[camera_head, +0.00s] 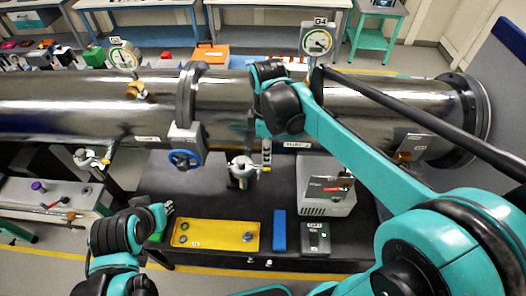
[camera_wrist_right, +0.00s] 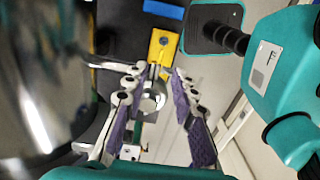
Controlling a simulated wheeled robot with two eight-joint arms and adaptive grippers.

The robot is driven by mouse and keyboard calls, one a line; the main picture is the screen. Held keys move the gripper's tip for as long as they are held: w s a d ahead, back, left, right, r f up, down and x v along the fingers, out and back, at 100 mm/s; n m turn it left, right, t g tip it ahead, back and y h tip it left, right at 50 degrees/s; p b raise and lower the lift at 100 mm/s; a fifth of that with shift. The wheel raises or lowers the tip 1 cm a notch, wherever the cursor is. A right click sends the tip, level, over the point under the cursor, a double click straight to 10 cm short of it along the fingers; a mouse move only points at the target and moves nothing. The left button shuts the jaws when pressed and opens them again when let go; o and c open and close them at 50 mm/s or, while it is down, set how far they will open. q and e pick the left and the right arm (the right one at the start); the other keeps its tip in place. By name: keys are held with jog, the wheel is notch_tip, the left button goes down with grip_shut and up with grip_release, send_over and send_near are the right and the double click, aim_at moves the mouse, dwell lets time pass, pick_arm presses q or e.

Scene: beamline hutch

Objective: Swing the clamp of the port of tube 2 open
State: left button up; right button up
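The silver port clamp (camera_head: 242,167) sits below the long steel tube (camera_head: 225,110), left of a tube label (camera_head: 297,145) too small to read surely. My right gripper (camera_head: 266,150) reaches down in front of the tube, just right of the clamp; its fingers are small and partly hidden in the head view. In the right wrist view, the right gripper (camera_wrist_right: 158,112) is open, with purple pads either side of the silver clamp (camera_wrist_right: 152,97). I cannot tell whether a pad touches it. My left gripper (camera_head: 168,209) is near the yellow tray, its finger opening unclear.
A yellow tray (camera_head: 215,244) with rings, a blue block (camera_head: 279,230) and a grey device (camera_head: 327,200) occupy the black bench (camera_head: 205,200). A blue handwheel (camera_head: 184,159) hangs left of the clamp. Gauges (camera_head: 318,41) stand above the tube. Another clamp (camera_head: 90,158) is farther left.

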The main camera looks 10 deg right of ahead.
aim_at(250, 173)
notch_tip(250, 173, down, 6)
jog(key=shift+f, duration=0.25)
jog(key=shift+s+f, duration=0.1)
jog(key=shift+f, duration=0.2)
grip_shut()
